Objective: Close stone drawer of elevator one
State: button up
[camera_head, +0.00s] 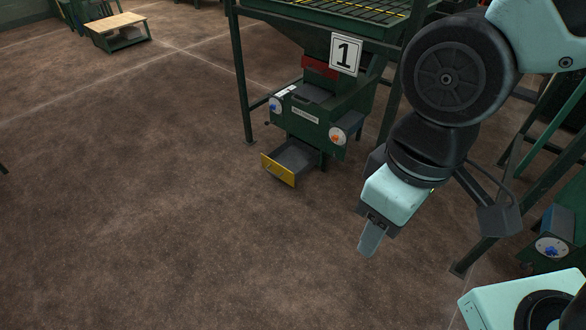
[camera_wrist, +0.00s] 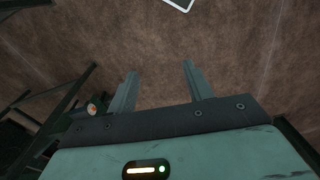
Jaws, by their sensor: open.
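Elevator one (camera_head: 308,118) is a dark green machine with a white sign "1" (camera_head: 345,54), in the middle of the head view. Its stone drawer (camera_head: 293,157) is pulled out at the bottom, with a yellow front panel (camera_head: 277,170) and a grey tray behind it. The drawer looks empty. My gripper (camera_head: 370,240) hangs to the right and nearer than the drawer, pointing down, apart from it. In the wrist view my gripper (camera_wrist: 158,85) shows two separated fingers with only bare floor between them. I cannot make out the drawer in the wrist view.
Round dials with a blue centre (camera_head: 275,106) and an orange centre (camera_head: 336,135) sit on the machine's front. Green frame legs (camera_head: 241,75) flank it. Another green unit (camera_head: 553,245) stands at right. The brown floor (camera_head: 150,220) at left and front is clear.

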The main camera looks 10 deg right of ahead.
aim_at(292, 159)
jog(key=u, duration=0.25)
jog(key=i+j, duration=0.1)
jog(key=i, duration=1.95)
